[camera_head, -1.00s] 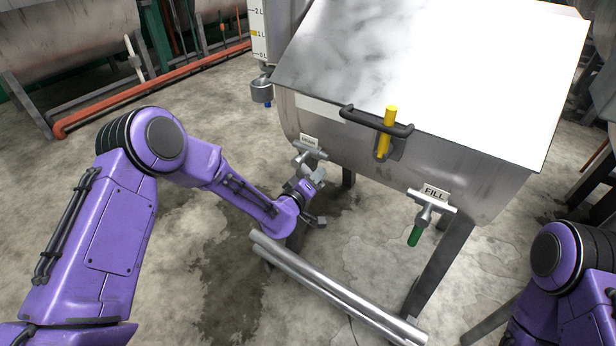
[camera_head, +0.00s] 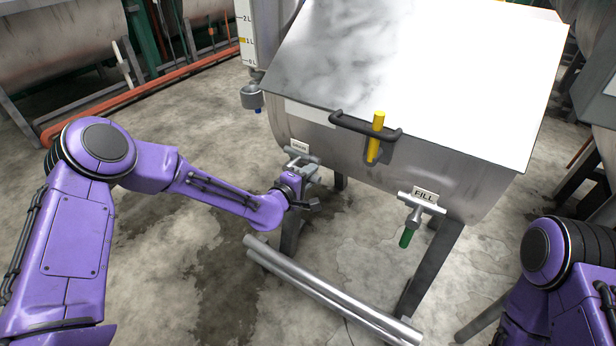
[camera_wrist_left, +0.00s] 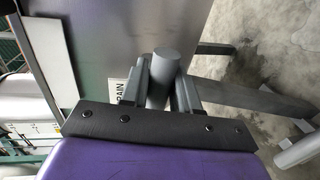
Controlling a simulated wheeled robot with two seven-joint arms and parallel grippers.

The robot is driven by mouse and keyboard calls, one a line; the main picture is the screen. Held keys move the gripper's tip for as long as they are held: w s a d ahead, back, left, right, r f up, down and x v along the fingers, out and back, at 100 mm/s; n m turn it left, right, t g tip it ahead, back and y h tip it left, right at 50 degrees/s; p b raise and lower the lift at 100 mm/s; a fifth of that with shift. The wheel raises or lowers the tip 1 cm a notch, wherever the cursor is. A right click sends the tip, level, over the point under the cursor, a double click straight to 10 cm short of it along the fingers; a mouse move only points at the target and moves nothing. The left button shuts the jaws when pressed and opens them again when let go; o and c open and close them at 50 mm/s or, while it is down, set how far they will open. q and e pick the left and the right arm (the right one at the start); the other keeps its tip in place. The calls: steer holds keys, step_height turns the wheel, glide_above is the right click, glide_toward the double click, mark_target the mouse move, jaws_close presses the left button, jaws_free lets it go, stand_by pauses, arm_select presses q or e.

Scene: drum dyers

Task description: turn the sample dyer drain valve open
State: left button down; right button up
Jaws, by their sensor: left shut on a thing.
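The sample dyer (camera_head: 400,165) is a grey metal tub with a white sloping lid. Its drain valve (camera_head: 300,156) is at the lower left of its front, under a small label. My left gripper (camera_head: 304,174) is at this valve, partly hidden by its own wrist. In the left wrist view the fingers (camera_wrist_left: 160,85) are shut on a grey cylindrical part, the drain valve handle (camera_wrist_left: 164,66), beside the DRAIN label (camera_wrist_left: 118,91). The handle's exact angle is hard to tell. My right gripper is out of view.
A fill valve (camera_head: 411,220) with a green grip hangs to the right. A black bar handle and a yellow grip (camera_head: 376,137) are on the front. Metal pipes (camera_head: 325,290) run low in front of the legs. A small cup (camera_head: 251,96) hangs at the left. The floor at left is open.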

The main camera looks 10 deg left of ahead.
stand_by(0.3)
arm_select(q)
steer(key=c, duration=1)
jaws_free()
steer(key=v, duration=1)
steer(key=shift+s+a+r, duration=0.1)
steer(key=shift+s, duration=0.15)
